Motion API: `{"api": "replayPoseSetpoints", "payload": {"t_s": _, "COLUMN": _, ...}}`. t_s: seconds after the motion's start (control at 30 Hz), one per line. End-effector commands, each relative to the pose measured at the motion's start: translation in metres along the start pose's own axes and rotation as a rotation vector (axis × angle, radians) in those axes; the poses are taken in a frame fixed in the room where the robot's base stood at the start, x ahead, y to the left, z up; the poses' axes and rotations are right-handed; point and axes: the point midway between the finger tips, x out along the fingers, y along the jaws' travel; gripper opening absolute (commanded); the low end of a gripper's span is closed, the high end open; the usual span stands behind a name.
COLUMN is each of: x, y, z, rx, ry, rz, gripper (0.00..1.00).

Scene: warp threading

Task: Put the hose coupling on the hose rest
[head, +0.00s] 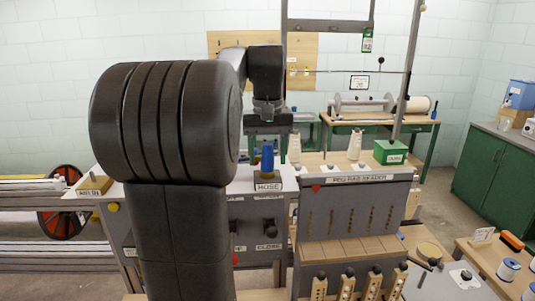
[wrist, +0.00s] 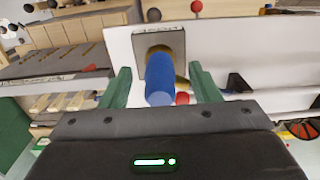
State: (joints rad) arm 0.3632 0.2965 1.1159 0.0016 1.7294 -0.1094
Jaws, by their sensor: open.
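The hose coupling (head: 267,158) is a blue cylinder, upright at the grey block labelled HOSE, which I take for the hose rest (head: 268,185). My gripper (head: 267,139) is above it, pointing down. In the wrist view the blue coupling (wrist: 160,80) is between the two green fingers of my gripper (wrist: 160,72), with a gap on each side. The fingers are open and hold nothing. A brass-coloured part shows beyond the coupling, over the grey square top of the rest (wrist: 174,38). How the coupling meets the rest is partly hidden.
The peg bar header (head: 357,180) stands just right of the rest, with several wooden pieces below it. A green box (head: 391,152) sits behind it. A block labelled WELTEN (head: 95,186) is at the left. My arm hides much of the middle.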

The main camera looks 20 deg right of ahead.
Motion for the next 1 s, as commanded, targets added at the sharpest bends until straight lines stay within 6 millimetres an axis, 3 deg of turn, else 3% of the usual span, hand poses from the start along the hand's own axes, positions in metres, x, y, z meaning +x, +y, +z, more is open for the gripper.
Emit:
{"api": "replayPoseSetpoints", "payload": {"t_s": 0.17, "x": -0.015, "y": 0.0, "z": -0.001, "rx": 0.0, "ry": 0.003, "rz": 0.0, "gripper": 0.56}}
{"api": "replayPoseSetpoints", "payload": {"t_s": 0.63, "x": -0.103, "y": 0.0, "z": 0.0, "rx": 0.0, "ry": 0.003, "rz": 0.001, "gripper": 0.56}}
{"api": "replayPoseSetpoints", "payload": {"t_s": 0.8, "x": -0.117, "y": 0.0, "z": 0.0, "rx": 0.0, "ry": 0.005, "rz": 0.001, "gripper": 0.56}}
{"api": "replayPoseSetpoints", "payload": {"t_s": 1.0, "x": -0.119, "y": 0.0, "z": 0.0, "rx": 0.0, "ry": 0.005, "rz": 0.001, "gripper": 0.56}}
